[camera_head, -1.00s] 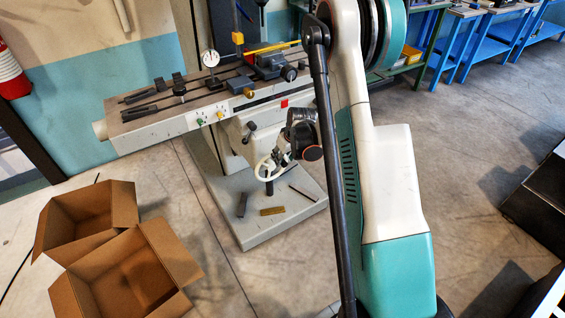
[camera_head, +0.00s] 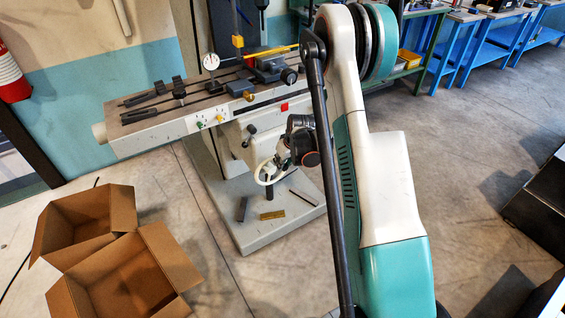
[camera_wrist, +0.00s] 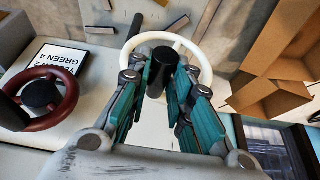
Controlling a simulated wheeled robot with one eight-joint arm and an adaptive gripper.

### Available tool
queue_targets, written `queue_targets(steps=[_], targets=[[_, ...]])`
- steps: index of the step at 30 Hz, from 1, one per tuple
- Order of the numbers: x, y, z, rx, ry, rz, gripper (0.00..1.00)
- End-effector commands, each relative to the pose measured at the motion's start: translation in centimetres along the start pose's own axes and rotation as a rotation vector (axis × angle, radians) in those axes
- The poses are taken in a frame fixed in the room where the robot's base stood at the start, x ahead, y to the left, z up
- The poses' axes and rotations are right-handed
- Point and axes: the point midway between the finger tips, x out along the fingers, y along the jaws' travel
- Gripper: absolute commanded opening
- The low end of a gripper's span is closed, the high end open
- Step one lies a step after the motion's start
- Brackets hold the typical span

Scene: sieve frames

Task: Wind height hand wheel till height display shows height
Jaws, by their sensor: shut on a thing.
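The white hand wheel (camera_head: 259,177) is on the machine's front, low above the base plate. In the wrist view its white rim (camera_wrist: 199,57) curves behind my fingers. My gripper (camera_wrist: 165,88) is shut on the wheel's black handle (camera_wrist: 158,66), which stands between the teal-padded fingers. In the head view my gripper (camera_head: 279,163) is at the wheel, partly hidden by my arm. A dark red wheel with a black hub (camera_wrist: 67,101) is left in the wrist view, beside a sign partly reading "GREEN 4" (camera_wrist: 62,58). I cannot make out a height reading.
The machine table (camera_head: 160,128) carries clamps and a round dial gauge (camera_head: 210,62). Loose metal bars (camera_head: 272,215) lie on the base plate. Two open cardboard boxes (camera_head: 120,262) stand at the left. Blue workbenches (camera_head: 488,48) are at the back right; open floor lies before them.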

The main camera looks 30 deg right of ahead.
Motion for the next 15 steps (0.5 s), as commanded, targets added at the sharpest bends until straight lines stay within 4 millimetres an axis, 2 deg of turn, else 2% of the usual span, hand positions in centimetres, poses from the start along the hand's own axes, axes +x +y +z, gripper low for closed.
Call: queue_targets(steps=[9, 15], targets=[[0.9, 2.6, 0.4, 0.108, -0.001, -0.244, 0.0], [1.4, 3.3, 0.6, 0.148, -0.001, -0.354, 0.0]])
